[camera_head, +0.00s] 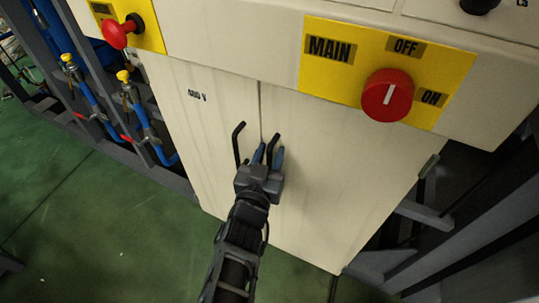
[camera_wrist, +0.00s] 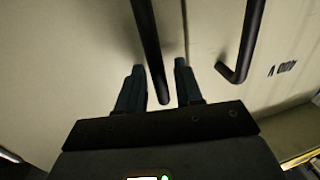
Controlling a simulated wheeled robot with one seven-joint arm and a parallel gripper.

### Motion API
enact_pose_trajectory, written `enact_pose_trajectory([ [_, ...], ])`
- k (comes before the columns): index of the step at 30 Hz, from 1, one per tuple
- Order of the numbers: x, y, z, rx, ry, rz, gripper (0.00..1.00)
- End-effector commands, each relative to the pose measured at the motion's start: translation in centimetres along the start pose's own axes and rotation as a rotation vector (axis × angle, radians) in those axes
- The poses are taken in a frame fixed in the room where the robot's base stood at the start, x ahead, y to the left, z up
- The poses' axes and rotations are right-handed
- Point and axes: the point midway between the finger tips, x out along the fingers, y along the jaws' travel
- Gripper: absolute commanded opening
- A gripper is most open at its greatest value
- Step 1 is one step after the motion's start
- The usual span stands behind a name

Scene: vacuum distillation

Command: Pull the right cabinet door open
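The right cabinet door (camera_head: 340,180) is a cream panel and looks shut, level with the left door (camera_head: 205,125) along a thin seam. Its black bar handle (camera_head: 274,138) stands near the seam; in the wrist view this handle (camera_wrist: 149,40) runs down between my fingers. My gripper (camera_head: 268,156) is at the handle's lower part, with one blue finger on each side. In the wrist view my gripper (camera_wrist: 160,82) is open around the bar, with narrow gaps beside it. I cannot tell whether either finger touches it.
The left door's black handle (camera_head: 237,145) is close beside my gripper. Above are a red MAIN knob (camera_head: 388,95) and a red button (camera_head: 118,33). Blue pipes (camera_head: 95,95) stand at left, grey framing (camera_head: 425,213) at right. Green floor (camera_head: 60,200) is clear at lower left.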

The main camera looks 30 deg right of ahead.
Motion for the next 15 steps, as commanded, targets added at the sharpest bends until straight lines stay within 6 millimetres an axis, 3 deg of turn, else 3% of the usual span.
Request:
enact_pose_trajectory([
  [5,-0.02,-0.02,-0.01,0.0,0.0,-0.001,0.34],
  [15,-0.05,-0.03,0.0,0.0,0.0,-0.001,0.01],
])
